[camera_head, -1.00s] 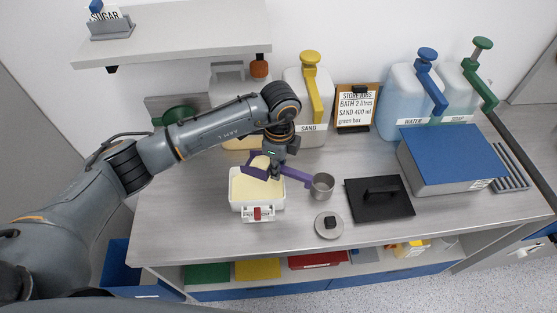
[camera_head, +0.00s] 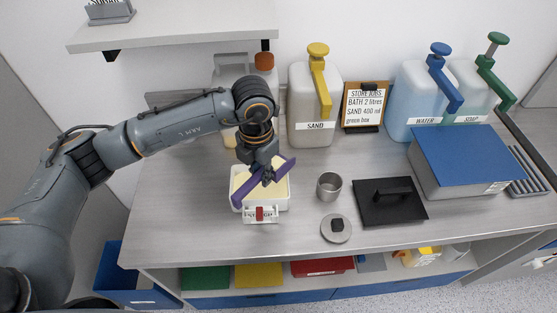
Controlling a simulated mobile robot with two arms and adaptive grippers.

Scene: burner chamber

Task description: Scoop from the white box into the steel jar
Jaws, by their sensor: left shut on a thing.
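The white box (camera_head: 282,204) stands open on the steel bench, with pale yellow contents and a red latch at its front. The steel jar (camera_head: 329,186) stands upright and open to the right of the box; its inside is too small to read. My left gripper (camera_head: 267,174) is shut on a purple scoop (camera_head: 246,188) directly over the box. The scoop slants from lower left to upper right across the box opening. Whether its bowl touches the contents or carries any, I cannot tell. My right gripper is not in view.
A round lid with a black knob (camera_head: 336,228) lies in front of the jar. A black panel with a handle (camera_head: 390,201) lies to the right. The sand dispenser (camera_head: 312,110) and job board (camera_head: 364,104) stand behind. A shelf (camera_head: 175,28) overhangs the back left.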

